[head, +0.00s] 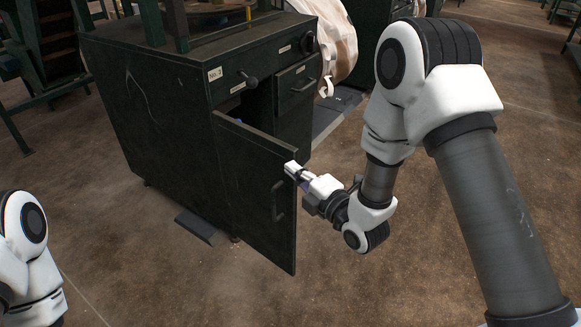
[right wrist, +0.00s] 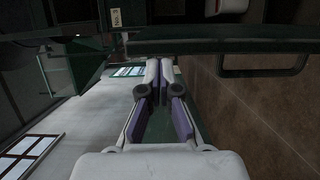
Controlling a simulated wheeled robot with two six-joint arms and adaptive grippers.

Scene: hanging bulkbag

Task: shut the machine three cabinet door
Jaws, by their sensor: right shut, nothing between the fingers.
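The machine three cabinet (head: 165,110) is dark green, with a small number plate (head: 215,74) at its upper corner. Its door (head: 245,185) stands open, swung out from the cabinet front, with a bar handle (head: 278,200) near the free edge. The handle also shows in the right wrist view (right wrist: 265,68). My right gripper (head: 291,169) is shut and empty at the upper part of the door's free edge. Its closed fingers (right wrist: 159,70) show in the right wrist view. I cannot tell whether they touch the door. My left gripper is out of view.
A drawer (head: 297,88) and a knob (head: 250,81) are on the cabinet front. A pale bulk bag (head: 335,45) hangs behind it. A dark flat plate (head: 201,227) lies on the floor by the cabinet. The brown floor (head: 180,285) in front is clear.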

